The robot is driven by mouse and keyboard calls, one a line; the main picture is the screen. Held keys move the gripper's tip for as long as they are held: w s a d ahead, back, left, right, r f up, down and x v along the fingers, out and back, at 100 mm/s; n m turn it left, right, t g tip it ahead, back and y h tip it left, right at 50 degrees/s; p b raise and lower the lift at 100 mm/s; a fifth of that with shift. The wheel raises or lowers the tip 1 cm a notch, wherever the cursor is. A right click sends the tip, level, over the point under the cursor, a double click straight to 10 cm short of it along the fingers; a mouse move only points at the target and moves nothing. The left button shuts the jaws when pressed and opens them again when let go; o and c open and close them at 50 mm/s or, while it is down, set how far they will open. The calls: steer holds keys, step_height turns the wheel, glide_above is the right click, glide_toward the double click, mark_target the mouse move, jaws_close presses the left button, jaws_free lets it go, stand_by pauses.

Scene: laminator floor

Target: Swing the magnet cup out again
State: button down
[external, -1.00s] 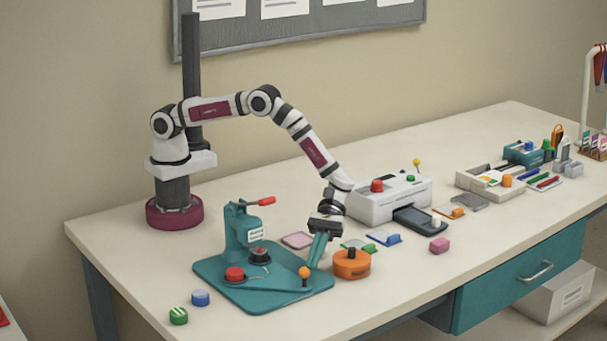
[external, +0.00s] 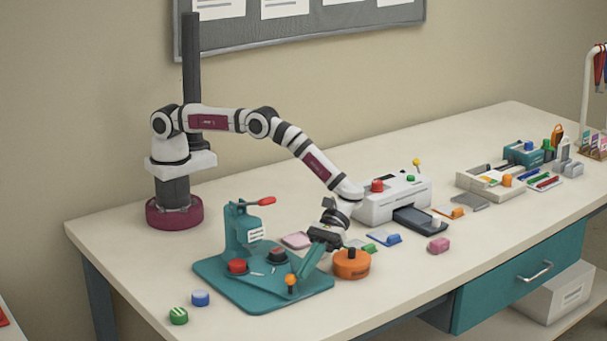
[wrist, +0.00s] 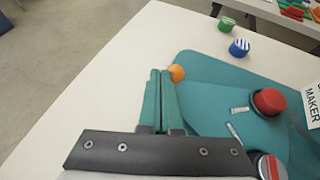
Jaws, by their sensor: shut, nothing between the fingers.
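The teal button maker (external: 222,288) stands on the table, with a press column and red-ended lever (external: 262,201). It carries a red cup (external: 237,266) and a dark cup (external: 278,255); I cannot tell which is the magnet cup. Both show in the wrist view, the red one (wrist: 268,102) whole and the other (wrist: 270,167) cut by the lower edge. An orange ball knob (external: 291,280) stands at the base's front. My gripper (external: 300,272) is shut and empty, its teal fingers (wrist: 160,75) against or just beside the knob (wrist: 177,73). Contact is unclear.
An orange round tool (external: 351,265) stands close to the right of my gripper. Green (external: 178,316) and blue (external: 200,298) round pieces lie at the front left. A white laminator (external: 385,202) and small cards lie behind right. The table's front edge is near.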

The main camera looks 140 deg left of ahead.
steer(key=shift+w+d, duration=0.2)
steer(key=shift+d, duration=1.55)
steer(key=shift+s+d, duration=0.2)
steer(key=shift+d, duration=0.9)
steer(key=shift+s+d, duration=0.1)
steer(key=shift+d, duration=0.2)
stand_by(0.9)
stand_by(1.0)
